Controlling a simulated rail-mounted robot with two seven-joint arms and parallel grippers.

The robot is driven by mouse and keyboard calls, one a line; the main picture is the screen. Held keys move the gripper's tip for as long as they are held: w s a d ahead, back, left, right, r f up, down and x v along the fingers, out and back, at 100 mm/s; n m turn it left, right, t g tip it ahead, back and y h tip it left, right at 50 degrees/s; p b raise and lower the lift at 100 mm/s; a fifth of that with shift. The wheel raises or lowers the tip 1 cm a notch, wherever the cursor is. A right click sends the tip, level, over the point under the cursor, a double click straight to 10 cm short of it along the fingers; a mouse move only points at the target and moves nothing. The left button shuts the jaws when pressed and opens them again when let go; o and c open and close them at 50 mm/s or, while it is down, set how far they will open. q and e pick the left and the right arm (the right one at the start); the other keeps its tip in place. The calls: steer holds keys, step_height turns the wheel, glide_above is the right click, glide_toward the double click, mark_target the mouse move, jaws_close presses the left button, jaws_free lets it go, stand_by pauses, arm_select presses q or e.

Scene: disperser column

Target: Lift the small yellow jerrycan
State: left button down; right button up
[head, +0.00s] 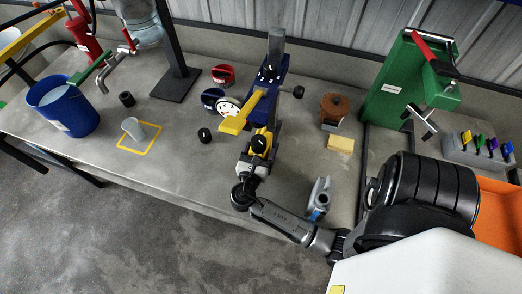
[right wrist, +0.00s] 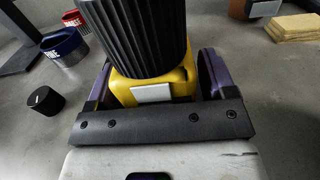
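The small yellow jerrycan (head: 261,143), with a black ribbed cap, is near the middle of the bench in the head view. It fills the upper middle of the right wrist view (right wrist: 160,90), cap toward the top, with a pale label on its body. My right gripper (right wrist: 158,85) has its two purple fingers on either side of the yellow body, very close to it. Whether both fingers press on it is unclear. The jerrycan's base is hidden, so I cannot tell whether it touches the bench. My left gripper is not in view.
A blue stand with a yellow arm (head: 268,85) is just behind the jerrycan. A black knob-like piece (head: 204,135) and red and blue round containers (head: 212,98) lie to its left. A grey metal piece (head: 319,199) and yellow sponge (head: 340,144) are to its right.

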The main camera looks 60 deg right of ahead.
steer(key=c, duration=1.3)
steer(key=shift+r, duration=0.15)
steer(key=shift+c, duration=0.2)
